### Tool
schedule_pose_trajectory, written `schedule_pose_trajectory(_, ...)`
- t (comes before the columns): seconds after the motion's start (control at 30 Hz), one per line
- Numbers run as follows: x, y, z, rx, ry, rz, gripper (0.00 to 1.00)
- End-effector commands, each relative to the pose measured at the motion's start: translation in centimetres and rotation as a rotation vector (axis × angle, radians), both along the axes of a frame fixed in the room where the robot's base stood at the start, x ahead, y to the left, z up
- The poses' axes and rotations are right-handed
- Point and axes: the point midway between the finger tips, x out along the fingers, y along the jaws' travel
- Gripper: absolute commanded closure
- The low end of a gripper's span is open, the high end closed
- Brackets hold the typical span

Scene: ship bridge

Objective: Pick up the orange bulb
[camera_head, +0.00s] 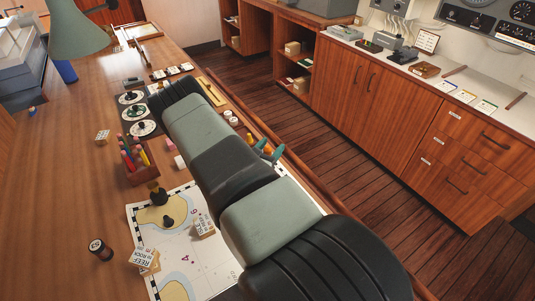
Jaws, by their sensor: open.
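I cannot make out the orange bulb for certain. A small orange-yellow thing (249,138) shows just right of my arm, near the desk's right edge. It is partly hidden and too small to identify. My arm reaches from the bottom right up across the desk, and its far end is near the round dials. My gripper does not show; the arm hides it and part of the desk beneath.
The wooden desk (65,195) holds a chart (200,265), a pencil box (138,172), round dials (131,97), a dark spool (99,249) and a teal object (268,153). A green lamp (77,35) overhangs the far left. Desk left of the chart is mostly clear.

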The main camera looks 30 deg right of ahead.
Motion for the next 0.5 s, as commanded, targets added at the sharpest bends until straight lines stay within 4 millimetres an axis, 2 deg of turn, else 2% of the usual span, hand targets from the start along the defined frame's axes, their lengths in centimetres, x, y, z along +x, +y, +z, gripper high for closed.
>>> schedule_pose_trajectory(0.07,-0.02,0.01,0.0,0.0,0.0,0.0,0.42)
schedule_pose_trajectory(0.4,-0.03,0.03,0.01,0.0,0.0,0.0,0.94)
schedule_pose_trajectory(0.5,-0.03,0.03,0.02,0.0,0.0,-0.001,0.95)
